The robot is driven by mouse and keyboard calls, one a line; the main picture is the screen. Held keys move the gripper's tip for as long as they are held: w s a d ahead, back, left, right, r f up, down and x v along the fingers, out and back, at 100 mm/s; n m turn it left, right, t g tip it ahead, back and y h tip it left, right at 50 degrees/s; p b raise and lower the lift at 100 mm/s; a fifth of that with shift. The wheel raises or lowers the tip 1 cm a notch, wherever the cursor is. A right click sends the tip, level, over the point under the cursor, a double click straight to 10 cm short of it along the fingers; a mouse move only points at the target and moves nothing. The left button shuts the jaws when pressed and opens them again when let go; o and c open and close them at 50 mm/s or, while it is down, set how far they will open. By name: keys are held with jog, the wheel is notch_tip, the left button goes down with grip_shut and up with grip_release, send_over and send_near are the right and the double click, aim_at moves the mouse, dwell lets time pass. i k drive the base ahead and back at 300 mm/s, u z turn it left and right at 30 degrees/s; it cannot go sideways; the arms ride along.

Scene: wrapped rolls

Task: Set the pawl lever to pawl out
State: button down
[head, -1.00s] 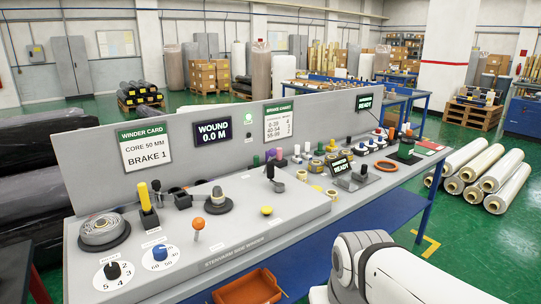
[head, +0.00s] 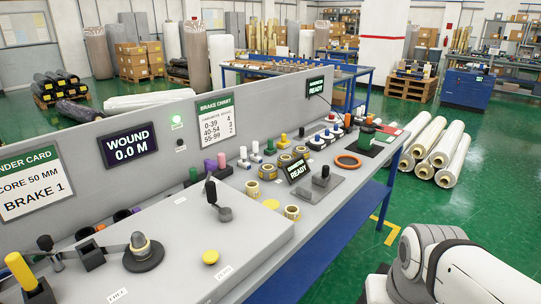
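On the grey winder console (head: 185,265), a small lever with a black knob (head: 45,243) stands at the left. It is beside a black block (head: 91,256) and a grey-topped spindle on a round black base (head: 144,255). Another upright lever with a black handle (head: 211,190) stands near the console's far right corner. No readable label marks either as the pawl lever, and I cannot tell its setting. A yellow-handled lever (head: 20,271) is at the lower left edge. My gripper is not in view; only a white arm link of mine shows at lower right.
A yellow button (head: 210,257) is on the console. Behind stands a grey panel with a winder card (head: 30,184) and a display reading 0.0 M (head: 130,145). Wound rings, pegs and an orange ring (head: 348,162) crowd the bench to the right.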

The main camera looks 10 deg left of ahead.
aim_at(212, 166)
jog(key=u, duration=0.15)
jog(key=i, duration=1.05)
jog(key=u, duration=0.6)
